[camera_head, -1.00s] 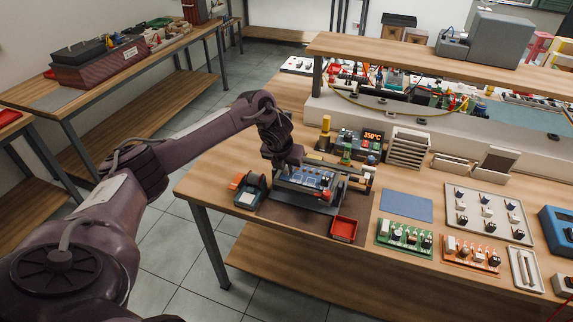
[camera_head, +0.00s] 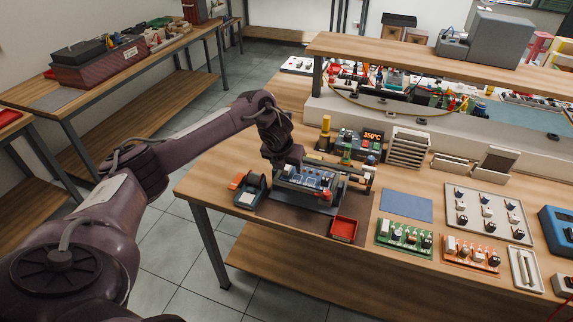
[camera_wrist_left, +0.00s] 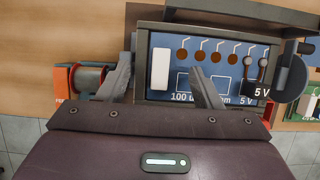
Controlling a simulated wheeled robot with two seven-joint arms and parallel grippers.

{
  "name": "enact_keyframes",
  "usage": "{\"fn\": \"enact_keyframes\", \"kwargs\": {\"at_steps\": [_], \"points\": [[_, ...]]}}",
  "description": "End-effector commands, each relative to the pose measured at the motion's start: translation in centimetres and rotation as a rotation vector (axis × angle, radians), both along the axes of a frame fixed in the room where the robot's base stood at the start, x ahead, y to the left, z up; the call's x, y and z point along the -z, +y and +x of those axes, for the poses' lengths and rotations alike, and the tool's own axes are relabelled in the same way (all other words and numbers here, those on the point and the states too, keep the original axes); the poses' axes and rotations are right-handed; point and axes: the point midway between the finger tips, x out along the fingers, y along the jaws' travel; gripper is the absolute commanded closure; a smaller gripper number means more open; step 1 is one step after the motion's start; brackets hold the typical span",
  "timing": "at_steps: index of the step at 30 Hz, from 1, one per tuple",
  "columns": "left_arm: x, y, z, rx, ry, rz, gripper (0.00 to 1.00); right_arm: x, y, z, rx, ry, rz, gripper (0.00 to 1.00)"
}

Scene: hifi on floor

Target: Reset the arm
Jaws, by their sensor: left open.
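My left arm comes in from the left in the head view. Its gripper (camera_head: 287,163) is over the left part of a blue circuit board held in a grey fixture (camera_head: 306,202). In the left wrist view the two fingers of my left gripper (camera_wrist_left: 160,85) are spread apart with nothing held between them. The blue board (camera_wrist_left: 215,62) with "100" and "5 V" markings lies below and beyond them. Whether the fingers touch the board or fixture cannot be told. My right gripper is in neither view.
A spool holder (camera_head: 250,190) stands left of the fixture, and a red tray (camera_head: 344,229) lies at its front right. A station reading 350°C (camera_head: 372,137) stands behind. Green (camera_head: 404,235) and orange (camera_head: 471,254) boards lie to the right. Floor is free left of the bench.

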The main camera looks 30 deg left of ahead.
Motion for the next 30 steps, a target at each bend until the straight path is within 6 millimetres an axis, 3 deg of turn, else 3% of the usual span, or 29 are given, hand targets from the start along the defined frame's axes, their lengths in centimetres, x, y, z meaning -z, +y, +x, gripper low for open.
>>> {"fn": "enact_keyframes", "kwargs": {"at_steps": [30], "points": [[-6.0,0.0,0.0,0.001,0.0,0.0,0.41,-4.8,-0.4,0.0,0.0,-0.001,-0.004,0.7]]}}
